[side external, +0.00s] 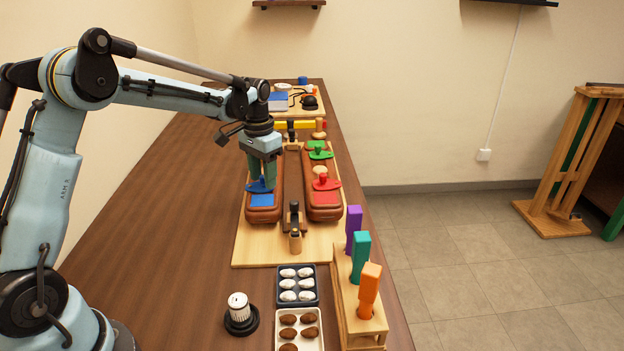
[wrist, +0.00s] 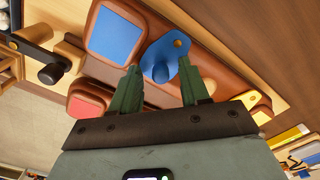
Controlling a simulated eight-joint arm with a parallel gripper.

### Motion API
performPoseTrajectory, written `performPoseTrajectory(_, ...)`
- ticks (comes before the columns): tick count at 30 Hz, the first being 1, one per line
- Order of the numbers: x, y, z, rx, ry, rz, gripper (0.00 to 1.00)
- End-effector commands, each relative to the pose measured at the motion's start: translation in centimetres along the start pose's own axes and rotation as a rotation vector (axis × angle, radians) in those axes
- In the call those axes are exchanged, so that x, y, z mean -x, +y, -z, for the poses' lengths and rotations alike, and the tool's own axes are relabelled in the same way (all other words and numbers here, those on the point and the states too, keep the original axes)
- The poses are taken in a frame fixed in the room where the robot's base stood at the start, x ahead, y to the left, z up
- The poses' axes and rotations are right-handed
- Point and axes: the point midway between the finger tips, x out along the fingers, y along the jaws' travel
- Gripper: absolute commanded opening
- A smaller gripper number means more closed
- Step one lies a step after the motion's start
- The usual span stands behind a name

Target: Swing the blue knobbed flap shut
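In the wrist view the flap (wrist: 170,50) sits beside the blue square patch (wrist: 117,34), which is uncovered. The patch also shows in the side view (side external: 262,200). The flap's round blue knob (wrist: 160,72) stands up between my fingertips. My gripper (wrist: 159,66) is open, with a finger on each side of the knob and visible gaps to it. In the side view my gripper (side external: 263,180) points down over the flap.
The right brown block carries a red flap (side external: 326,183) and a green flap (side external: 318,153). A dark clamp with a wooden knob (side external: 295,240) stands between the blocks' near ends. Upright coloured handles (side external: 360,255) and trays (side external: 297,285) stand nearer the camera. The table's left side is clear.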

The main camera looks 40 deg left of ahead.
Motion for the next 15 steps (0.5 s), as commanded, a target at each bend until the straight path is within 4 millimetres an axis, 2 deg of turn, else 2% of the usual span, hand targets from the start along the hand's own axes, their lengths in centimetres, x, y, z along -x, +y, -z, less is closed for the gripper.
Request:
performPoseTrajectory(8, 0.6, 0.0, 0.0, 0.001, 0.001, 0.000, 0.45)
performPoseTrajectory(11, 1.8, 0.0, 0.0, 0.001, 0.001, 0.000, 0.45)
performPoseTrajectory(15, 4.4, 0.0, 0.0, 0.001, 0.001, 0.000, 0.45)
